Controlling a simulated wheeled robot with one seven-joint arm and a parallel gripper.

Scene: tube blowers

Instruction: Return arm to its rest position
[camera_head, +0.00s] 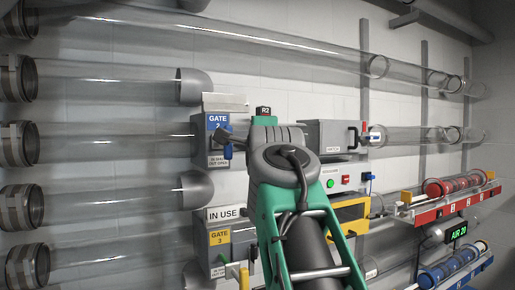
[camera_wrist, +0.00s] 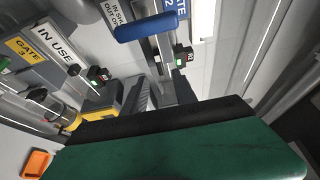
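My arm (camera_head: 300,225), green and grey, rises from the bottom middle of the head view towards the wall between the gate boxes and the grey box with a dark handle. My gripper (camera_wrist: 165,95) is mostly hidden behind my wrist in the head view. In the wrist view a large green and black part of it fills the bottom, with dark ridged parts just above. Its finger opening is not clear, and no held thing can be made out. The blue gate 2 handle (camera_wrist: 147,27) shows above it, apart from the green part.
The gate 2 box (camera_head: 217,135) and yellow-labelled gate 3 box (camera_head: 218,238), under an IN USE sign (camera_head: 226,213), are left of my arm. Clear tubes (camera_head: 110,150) line the wall. Red (camera_head: 450,200) and blue (camera_head: 452,270) racks stick out at right. An orange tray (camera_wrist: 36,163) shows in the wrist view.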

